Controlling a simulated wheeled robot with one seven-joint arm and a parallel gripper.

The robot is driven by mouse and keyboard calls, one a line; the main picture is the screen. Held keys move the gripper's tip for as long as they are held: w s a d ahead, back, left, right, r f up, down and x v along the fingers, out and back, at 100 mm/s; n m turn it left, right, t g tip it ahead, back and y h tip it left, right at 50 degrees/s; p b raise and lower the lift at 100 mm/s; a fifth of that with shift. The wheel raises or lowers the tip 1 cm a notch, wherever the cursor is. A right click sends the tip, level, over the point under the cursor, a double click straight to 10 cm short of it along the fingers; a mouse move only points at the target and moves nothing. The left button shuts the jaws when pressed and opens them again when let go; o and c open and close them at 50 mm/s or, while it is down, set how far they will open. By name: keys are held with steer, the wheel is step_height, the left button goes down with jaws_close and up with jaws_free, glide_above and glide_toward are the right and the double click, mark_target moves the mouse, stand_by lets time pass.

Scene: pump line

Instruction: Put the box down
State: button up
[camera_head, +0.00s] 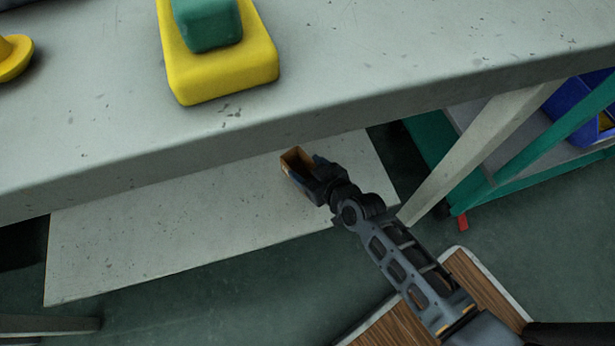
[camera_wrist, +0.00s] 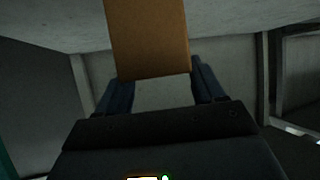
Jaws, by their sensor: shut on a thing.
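An orange-brown box (camera_head: 295,158) is at the end of my arm in the head view, and its top looks open. My gripper (camera_head: 303,172) is shut on it. In the wrist view the box (camera_wrist: 150,38) sits between the two fingers of my gripper (camera_wrist: 155,80), at their far ends. The box shows above the lower shelf (camera_head: 150,245) of the bench, close to the front edge of the bench top. I cannot tell whether the box touches the shelf.
The bench top (camera_head: 340,60) overhangs the shelf and carries a yellow block with a green top (camera_head: 222,75) and a yellow part (camera_head: 12,58). A bench leg (camera_head: 470,150) stands right of my gripper. A green-framed rack with a blue bin (camera_head: 585,105) is further right.

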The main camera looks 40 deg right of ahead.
steer(key=shift+f+b, duration=0.85)
steer(key=shift+f, duration=0.85)
steer(key=shift+f, duration=0.15)
steer(key=o, duration=1)
steer(key=shift+r, duration=0.3)
steer(key=p+v, duration=0.4)
steer(key=v, duration=0.8)
steer(key=shift+f, duration=0.15)
